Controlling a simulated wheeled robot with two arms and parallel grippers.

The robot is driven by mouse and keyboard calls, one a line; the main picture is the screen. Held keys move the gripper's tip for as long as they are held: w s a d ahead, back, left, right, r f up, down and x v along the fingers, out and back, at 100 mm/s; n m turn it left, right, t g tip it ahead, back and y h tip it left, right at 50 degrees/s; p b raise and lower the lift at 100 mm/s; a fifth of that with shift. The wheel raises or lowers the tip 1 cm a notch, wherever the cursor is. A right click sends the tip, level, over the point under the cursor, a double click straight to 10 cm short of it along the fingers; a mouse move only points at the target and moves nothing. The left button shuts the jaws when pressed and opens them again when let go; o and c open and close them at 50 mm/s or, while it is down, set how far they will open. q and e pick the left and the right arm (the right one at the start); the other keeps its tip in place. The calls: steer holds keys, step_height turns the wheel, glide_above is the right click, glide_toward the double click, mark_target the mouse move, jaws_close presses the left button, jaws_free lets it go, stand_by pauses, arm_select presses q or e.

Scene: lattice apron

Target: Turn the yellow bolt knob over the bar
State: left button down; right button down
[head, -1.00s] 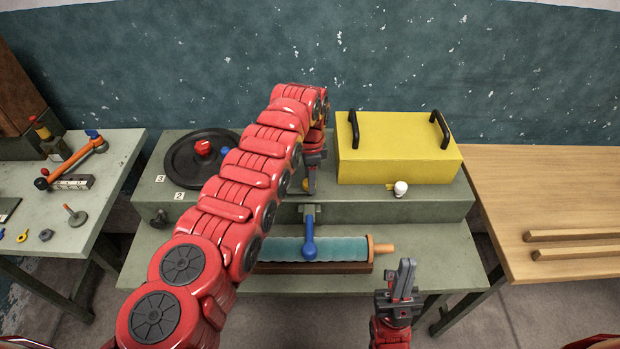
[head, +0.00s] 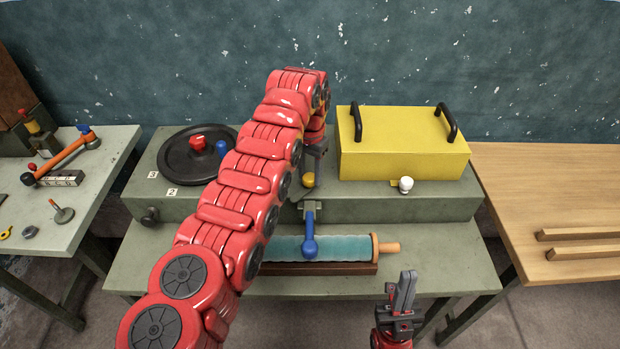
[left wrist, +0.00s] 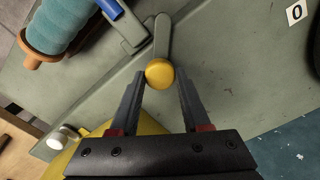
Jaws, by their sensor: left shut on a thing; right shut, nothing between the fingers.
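The yellow bolt knob (head: 308,180) is a round ball at the front of the grey-green raised block, left of the yellow box. In the left wrist view the knob (left wrist: 159,73) sits at the end of a grey lever (left wrist: 162,35). My left gripper (head: 314,172) reaches down from above and is shut on the knob, one finger on each side. A blue-handled lever (head: 310,232) hangs just in front. My right gripper (head: 405,290) is shut and empty near the bench's front edge.
The yellow box (head: 400,150) with black handles stands right of the knob, a white knob (head: 405,185) before it. A black disc (head: 185,165) lies left. A teal roller (head: 345,246) lies in front. A wooden table (head: 545,200) is at right.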

mark_target(309, 176)
arm_select(q)
steer(key=n+b, duration=0.1)
steer(key=n, duration=0.2)
steer(key=shift+f+n+b, duration=0.15)
steer(key=shift+n+b, duration=0.15)
steer(key=shift+b, duration=0.1)
steer(key=shift+n+b, duration=0.6)
steer(key=shift+n, duration=1.4)
steer(key=shift+c, duration=1.8)
jaws_free()
steer(key=shift+r, duration=0.2)
step_height(309, 176, up, 17)
steer(key=p, duration=1.7)
steer(key=shift+r, duration=0.15)
